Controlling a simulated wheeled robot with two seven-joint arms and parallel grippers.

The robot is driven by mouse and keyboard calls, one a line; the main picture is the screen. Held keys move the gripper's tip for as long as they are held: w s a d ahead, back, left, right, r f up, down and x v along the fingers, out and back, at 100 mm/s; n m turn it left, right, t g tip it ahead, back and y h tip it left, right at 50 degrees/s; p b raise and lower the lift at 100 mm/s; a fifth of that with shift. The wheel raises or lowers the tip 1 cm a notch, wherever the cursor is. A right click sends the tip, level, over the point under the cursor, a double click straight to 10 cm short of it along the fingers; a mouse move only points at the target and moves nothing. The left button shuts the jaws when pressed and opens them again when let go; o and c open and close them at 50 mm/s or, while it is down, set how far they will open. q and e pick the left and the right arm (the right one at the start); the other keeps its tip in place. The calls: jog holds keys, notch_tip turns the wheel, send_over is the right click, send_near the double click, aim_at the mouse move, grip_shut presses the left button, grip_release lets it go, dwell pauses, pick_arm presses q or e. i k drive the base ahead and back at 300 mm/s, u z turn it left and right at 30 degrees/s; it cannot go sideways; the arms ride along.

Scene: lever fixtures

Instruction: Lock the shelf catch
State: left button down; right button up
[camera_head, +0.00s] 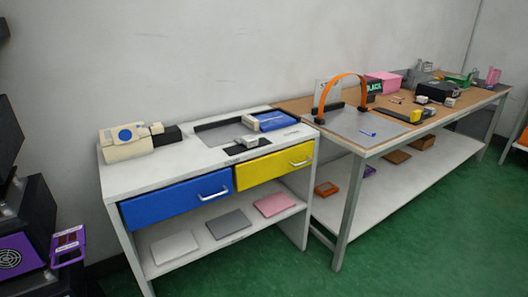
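A white workbench (117,183) with a lower shelf (194,274) stands in the middle left. A small fixture with a grey block on a black plate (247,144) sits on its top, near the front edge. A similar dark fixture with a light block (438,92) sits on the long bench (370,148) to the right. I cannot tell which of these, if any, is the shelf catch, or whether it is locked. Neither of my grippers can be made out in the head view.
The workbench has a blue drawer (178,201) and a yellow drawer (275,167), both shut. A beige device (126,141) and a blue folder (271,121) lie on top. An orange arch (340,92) stands on the long bench. Green floor (430,225) in front is clear.

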aim_at(250, 141)
jog(key=z, duration=0.3)
jog(key=i, duration=0.3)
jog(key=z, duration=1.1)
jog(key=i, duration=0.95)
jog(key=u, duration=0.35)
jog(key=i, duration=1)
jog(key=u, duration=1.1)
